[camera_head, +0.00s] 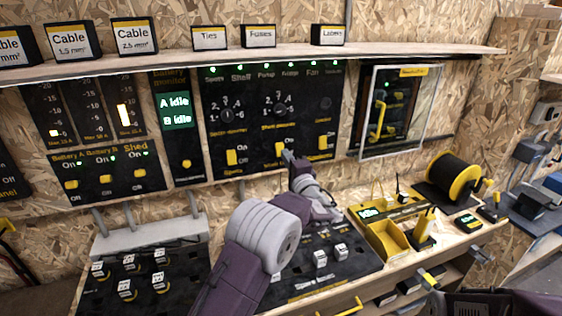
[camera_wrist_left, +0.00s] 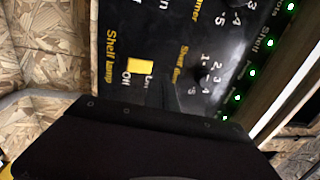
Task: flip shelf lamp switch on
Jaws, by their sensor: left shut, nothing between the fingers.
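The shelf lamp switch (camera_wrist_left: 140,66) is a yellow rocker on the black panel, beside its "Shelf lamp" label and On/Off marks in the left wrist view. In the head view the switch (camera_head: 279,147) is partly covered by my left gripper (camera_head: 288,157). That gripper is shut and empty, with its tip at or very near the switch. I cannot tell whether they touch, nor which way the rocker is tipped. The green light above "Shelf" (camera_head: 240,66) is lit.
Similar yellow switches stand left (camera_head: 232,157) and right (camera_head: 323,143) of the shelf lamp switch, with knobs above. A framed glass box (camera_head: 428,72) is to the right. Below are a yellow tray (camera_head: 385,240), a black spool (camera_head: 455,175) and the bench's switch boards.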

